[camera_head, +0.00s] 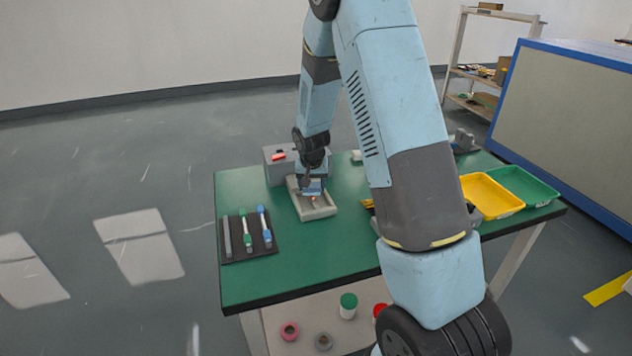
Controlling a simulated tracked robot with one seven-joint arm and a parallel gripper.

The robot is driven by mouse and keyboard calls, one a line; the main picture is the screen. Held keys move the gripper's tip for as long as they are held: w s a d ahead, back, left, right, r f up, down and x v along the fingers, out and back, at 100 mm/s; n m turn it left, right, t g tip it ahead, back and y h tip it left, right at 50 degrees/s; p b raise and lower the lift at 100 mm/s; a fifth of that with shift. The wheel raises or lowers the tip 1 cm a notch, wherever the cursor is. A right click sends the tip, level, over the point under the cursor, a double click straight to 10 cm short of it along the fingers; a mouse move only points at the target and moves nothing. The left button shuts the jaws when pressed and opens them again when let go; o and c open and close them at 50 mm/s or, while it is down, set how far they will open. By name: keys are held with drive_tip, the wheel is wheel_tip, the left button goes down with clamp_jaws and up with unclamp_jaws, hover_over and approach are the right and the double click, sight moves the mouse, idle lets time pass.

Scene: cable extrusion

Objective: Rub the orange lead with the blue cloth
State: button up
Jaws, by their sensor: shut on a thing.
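My gripper (312,179) points down over a pale grey tray (322,213) on the green table. It is shut on a small blue piece, which looks like the blue cloth (313,187). A small orange-red spot (313,198) shows just below the blue piece, inside the tray; it may be the orange lead, but it is too small to be sure. I cannot tell whether the cloth touches it. My gripper hides the back part of the tray.
A grey box (282,172) with an orange-red mark stands behind the tray. A black mat (247,248) holds grey, green and blue tools at the left. Yellow (490,196) and green (525,186) bins sit at the right. My arm hides the table's middle right.

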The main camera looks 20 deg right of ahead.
sight(318, 183)
drive_tip(key=shift+s+a+f, duration=0.1)
drive_tip(key=shift+a, duration=1)
drive_tip(key=shift+d, duration=2.05)
drive_tip(key=shift+w+d+r, duration=0.15)
drive_tip(key=shift+w+r, duration=0.05)
drive_tip(key=shift+r, duration=0.1)
drive_tip(key=shift+v, duration=1.1)
drive_tip(key=shift+w+r, duration=0.2)
drive_tip(key=shift+r, duration=2.45)
